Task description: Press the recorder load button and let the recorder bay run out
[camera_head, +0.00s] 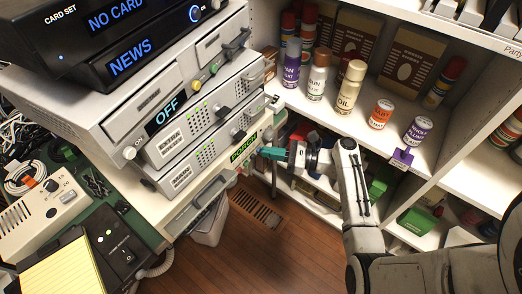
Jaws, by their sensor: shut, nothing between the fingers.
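A stack of grey units (125,128) stands at the left. One unit has a blue lit display (166,112) reading OFF, with a yellow button (196,85) and a green button (213,68) beside it. Below it are front panels labelled EXTRA and MAIN. Lower down a small green lit display (243,148) shows dark letters too small to read surely. No label reading recorder or load can be made out. My gripper (270,153), with teal fingertips, is shut and empty, just right of the green display. Whether it touches the panel cannot be told.
A grey tray or handle (200,205) juts out at the lower front. Shelves at the right hold spray cans, among them an OIL can (350,86). A yellow notepad (62,268) lies lower left. A floor vent (256,208) and open wooden floor (275,255) lie below.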

